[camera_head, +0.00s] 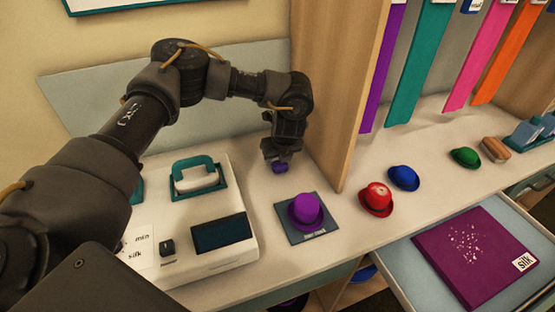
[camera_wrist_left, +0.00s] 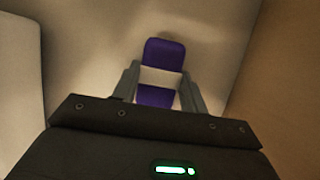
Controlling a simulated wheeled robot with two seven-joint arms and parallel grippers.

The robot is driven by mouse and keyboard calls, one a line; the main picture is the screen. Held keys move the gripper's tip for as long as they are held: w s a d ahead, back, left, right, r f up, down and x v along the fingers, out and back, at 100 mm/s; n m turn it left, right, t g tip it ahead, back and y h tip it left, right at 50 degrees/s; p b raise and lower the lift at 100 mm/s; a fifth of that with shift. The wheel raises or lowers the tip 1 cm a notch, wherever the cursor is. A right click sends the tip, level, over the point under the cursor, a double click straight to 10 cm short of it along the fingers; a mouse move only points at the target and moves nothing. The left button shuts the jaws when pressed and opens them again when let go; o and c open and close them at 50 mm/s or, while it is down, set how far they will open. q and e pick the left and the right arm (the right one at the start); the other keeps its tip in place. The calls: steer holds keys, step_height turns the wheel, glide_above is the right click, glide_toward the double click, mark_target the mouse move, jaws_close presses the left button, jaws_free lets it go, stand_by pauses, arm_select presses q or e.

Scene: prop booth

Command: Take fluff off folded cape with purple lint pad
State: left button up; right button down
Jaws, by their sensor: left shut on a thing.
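The folded cape (camera_head: 453,262) is a flat purple-magenta square with a white "silk" label at its right corner and a cluster of pale fluff specks (camera_head: 468,246) on its upper middle. It lies in an open drawer at the lower right. My left gripper (camera_head: 276,160) points down over the counter near the wooden divider. It is shut on the purple lint pad (camera_head: 280,168), far to the left of the cape. In the left wrist view the pad (camera_wrist_left: 164,52) shows between the fingers, with a pale band across it. My right gripper is not in view.
A purple hat (camera_head: 306,208) sits on a dark square plate. A white machine (camera_head: 190,225) with a teal handle stands left. The open drawer (camera_head: 400,268) juts out below the counter.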

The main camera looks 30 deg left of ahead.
arm_select(q)
step_height(320, 180, up, 3)
steer(key=shift+f+b, duration=0.1)
steer(key=shift+b, duration=0.35)
steer(key=s+d+r, duration=0.7)
steer(key=s+r, duration=0.3)
steer(key=s, duration=0.1)
steer(key=shift+s+d, duration=0.35)
steer(key=shift+s, duration=0.05)
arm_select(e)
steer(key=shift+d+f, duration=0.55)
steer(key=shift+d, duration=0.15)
